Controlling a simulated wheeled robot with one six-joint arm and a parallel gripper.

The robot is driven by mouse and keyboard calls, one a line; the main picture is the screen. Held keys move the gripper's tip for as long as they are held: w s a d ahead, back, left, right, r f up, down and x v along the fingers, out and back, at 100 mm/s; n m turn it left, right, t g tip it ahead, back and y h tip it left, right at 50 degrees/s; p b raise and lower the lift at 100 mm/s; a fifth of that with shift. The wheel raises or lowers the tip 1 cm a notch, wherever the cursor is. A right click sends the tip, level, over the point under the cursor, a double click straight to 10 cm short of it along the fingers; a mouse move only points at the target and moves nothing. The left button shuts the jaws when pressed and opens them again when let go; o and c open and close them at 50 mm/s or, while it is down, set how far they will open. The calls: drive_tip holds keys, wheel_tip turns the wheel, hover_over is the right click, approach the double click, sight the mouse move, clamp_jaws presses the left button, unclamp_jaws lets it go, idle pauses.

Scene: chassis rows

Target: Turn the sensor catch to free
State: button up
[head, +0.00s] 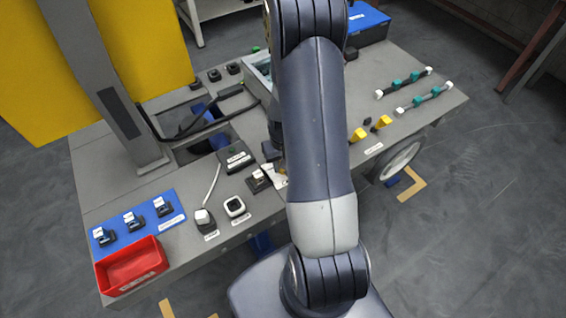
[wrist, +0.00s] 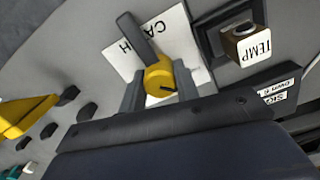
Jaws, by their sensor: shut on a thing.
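In the wrist view the catch has a round yellow knob (wrist: 158,82) with a dark grey lever (wrist: 136,36) pointing up and slightly left. It sits on a white label plate (wrist: 182,38) with part of the word CATCH readable. My gripper (wrist: 160,90) is shut on the yellow knob, one finger at each side. In the head view my arm hides most of the catch, and only an edge of the white plate (head: 272,170) shows beside it. The words marking the lever's positions cannot be read.
A block marked TEMP (wrist: 248,44) sits in a dark holder close to the catch. Yellow parts (head: 359,135) stand right of my arm. A red bin (head: 131,268) and a blue tray (head: 112,243) are at the bench's left. A grey post (head: 113,95) rises behind.

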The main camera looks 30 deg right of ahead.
drive_tip(key=o, duration=1)
wheel_tip(320, 180, up, 11)
drive_tip(key=shift+f+p, duration=0.1)
drive_tip(key=shift+p, duration=0.35)
wheel_tip(320, 180, down, 11)
drive_tip(key=shift+r+b, duration=0.1)
drive_tip(key=shift+b, duration=0.3)
